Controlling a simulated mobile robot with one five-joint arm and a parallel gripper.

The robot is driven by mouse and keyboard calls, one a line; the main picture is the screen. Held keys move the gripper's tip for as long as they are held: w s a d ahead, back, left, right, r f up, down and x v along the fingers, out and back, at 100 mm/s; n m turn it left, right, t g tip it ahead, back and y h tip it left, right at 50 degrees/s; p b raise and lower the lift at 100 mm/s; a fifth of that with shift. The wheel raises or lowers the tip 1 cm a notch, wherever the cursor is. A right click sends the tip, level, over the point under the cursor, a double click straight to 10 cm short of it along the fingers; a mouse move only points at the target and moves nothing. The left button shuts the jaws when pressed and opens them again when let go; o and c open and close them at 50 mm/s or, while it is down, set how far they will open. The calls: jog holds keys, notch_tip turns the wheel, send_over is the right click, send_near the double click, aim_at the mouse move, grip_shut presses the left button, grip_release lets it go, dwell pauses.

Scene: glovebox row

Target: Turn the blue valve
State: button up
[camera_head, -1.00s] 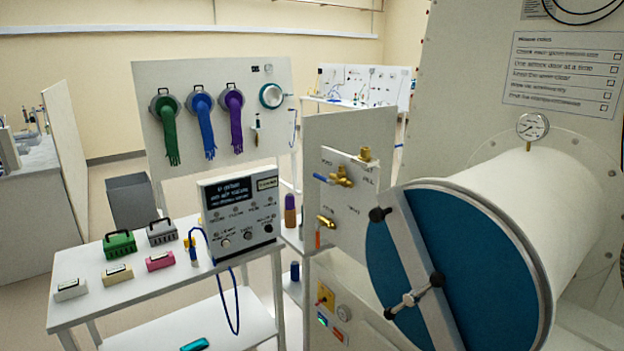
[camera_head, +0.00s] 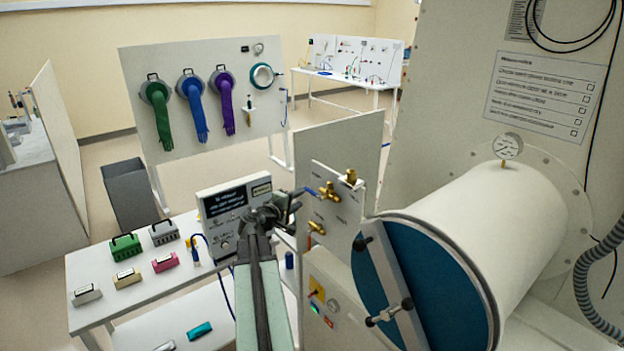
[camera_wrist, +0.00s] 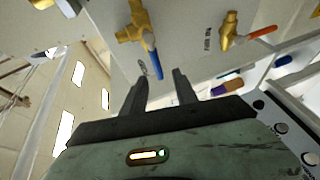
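The blue valve is a brass valve (camera_head: 327,190) with a blue lever handle (camera_head: 298,191) on the white panel left of the round chamber. In the wrist view its brass body (camera_wrist: 134,30) is at the top and the blue handle (camera_wrist: 156,64) points down toward my gripper. My gripper (camera_head: 281,207) is open, just in front of the handle in the head view. My gripper partly hides the handle in the head view.
A second brass valve (camera_head: 316,228) sits below; its handle is orange in the wrist view (camera_wrist: 262,32). The white control box (camera_head: 222,205) stands close to my arm at left. The large chamber with a blue door (camera_head: 375,300) is at right.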

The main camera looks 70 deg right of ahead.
aim_at(310, 192)
jog(key=b+x, duration=0.1)
jog(key=x, duration=0.7)
jog(key=shift+s+d+r+b, duration=0.1)
jog(key=shift+s+r+b, duration=0.05)
jog(key=shift+s+b, duration=0.15)
grip_shut()
dwell(1.1)
